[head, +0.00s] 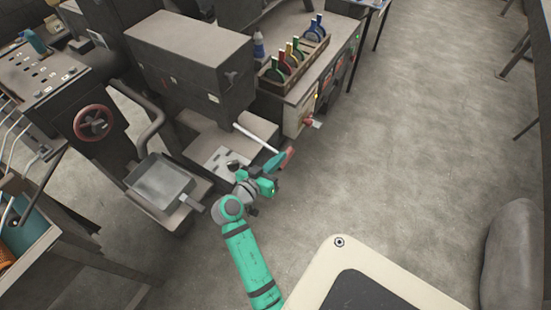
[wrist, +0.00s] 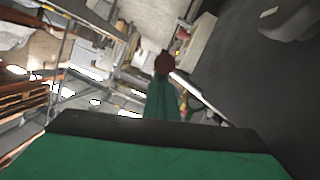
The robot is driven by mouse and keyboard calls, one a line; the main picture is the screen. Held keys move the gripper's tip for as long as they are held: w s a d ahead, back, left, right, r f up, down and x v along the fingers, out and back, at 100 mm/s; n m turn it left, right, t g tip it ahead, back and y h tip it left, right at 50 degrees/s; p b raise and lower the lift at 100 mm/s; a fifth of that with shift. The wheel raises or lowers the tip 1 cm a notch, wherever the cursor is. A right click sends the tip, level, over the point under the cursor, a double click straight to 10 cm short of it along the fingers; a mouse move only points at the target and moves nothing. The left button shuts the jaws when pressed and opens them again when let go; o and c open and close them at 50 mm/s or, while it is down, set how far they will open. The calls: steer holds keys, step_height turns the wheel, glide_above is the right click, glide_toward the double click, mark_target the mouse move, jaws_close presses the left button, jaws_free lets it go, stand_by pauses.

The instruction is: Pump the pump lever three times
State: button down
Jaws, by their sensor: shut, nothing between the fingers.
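The pump lever is a pale rod (head: 255,138) with a red grip (head: 288,157) at its end. It sticks out, sloping down to the right in the head view, from beside the dark boxy machine. My gripper (head: 278,162) is shut and empty, with its green fingers right beside the red grip. In the wrist view the closed fingers (wrist: 163,100) point at the dark red end of the grip (wrist: 164,63), and the pale rod (wrist: 197,92) runs down to the right. I cannot tell whether fingers and grip touch.
The dark machine (head: 190,65) stands behind the lever. A bench with a wooden rack (head: 294,58) of coloured-handled tools is beyond. A metal pan (head: 160,182) and a red handwheel (head: 93,122) are at left. The floor (head: 400,150) to the right is clear.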

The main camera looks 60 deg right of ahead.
steer(key=shift+s+f, duration=0.25)
steer(key=shift+f, duration=0.45)
steer(key=r, duration=0.2)
steer(key=w+r, duration=0.1)
steer(key=r, duration=0.1)
steer(key=shift+r, duration=0.2)
steer(key=r+v, duration=0.1)
steer(key=v, duration=0.9)
steer(key=shift+w+a, duration=0.1)
